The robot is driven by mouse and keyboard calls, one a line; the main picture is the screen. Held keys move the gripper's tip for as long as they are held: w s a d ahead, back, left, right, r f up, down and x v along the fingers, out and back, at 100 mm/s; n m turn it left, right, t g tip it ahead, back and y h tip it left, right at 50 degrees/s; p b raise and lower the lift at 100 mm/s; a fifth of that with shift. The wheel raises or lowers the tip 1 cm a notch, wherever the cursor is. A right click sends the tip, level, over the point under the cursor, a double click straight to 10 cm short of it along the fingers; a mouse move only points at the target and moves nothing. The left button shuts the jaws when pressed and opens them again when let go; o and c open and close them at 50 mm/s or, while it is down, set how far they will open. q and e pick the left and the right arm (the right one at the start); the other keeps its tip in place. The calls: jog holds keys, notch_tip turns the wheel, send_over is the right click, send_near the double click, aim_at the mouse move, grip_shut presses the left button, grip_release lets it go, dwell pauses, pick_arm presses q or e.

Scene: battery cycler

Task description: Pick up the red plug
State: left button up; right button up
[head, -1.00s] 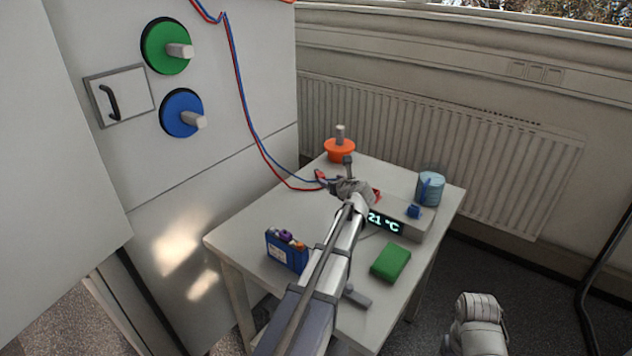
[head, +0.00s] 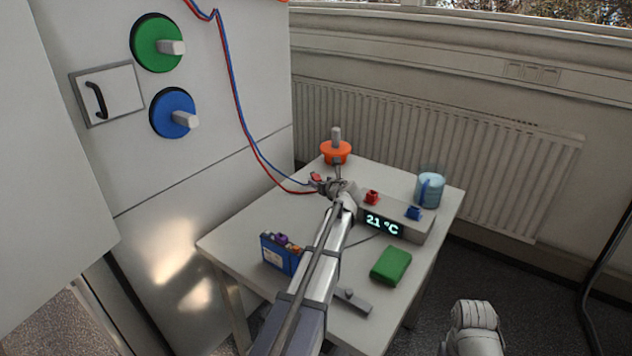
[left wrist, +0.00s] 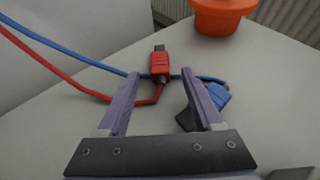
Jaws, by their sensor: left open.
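The red plug (left wrist: 160,66) lies on the table with its dark metal tip pointing away. It is attached to a red cable. In the head view the red plug (head: 316,177) shows small, just beside the fingers. My left gripper (left wrist: 160,76) is open, its two purple fingers on either side of the plug's line. The plug sits between and slightly beyond the fingertips. The blue plug (left wrist: 219,97) lies beside the right-hand finger, partly hidden by it. In the head view my left gripper (head: 326,184) is low over the table's far part.
An orange pot-like object (head: 335,152) stands behind the plugs. The temperature display box (head: 400,218) with red and blue sockets is on the right. A blue cup (head: 430,190), green block (head: 391,265) and blue box (head: 280,254) are also on the table (head: 240,235).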

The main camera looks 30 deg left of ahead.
aim_at(319, 180)
pick_arm(q)
jog(key=b+x, duration=0.1)
jog(key=x, duration=0.3)
jog(key=shift+d, duration=0.1)
jog(key=shift+c, duration=0.3)
grip_shut()
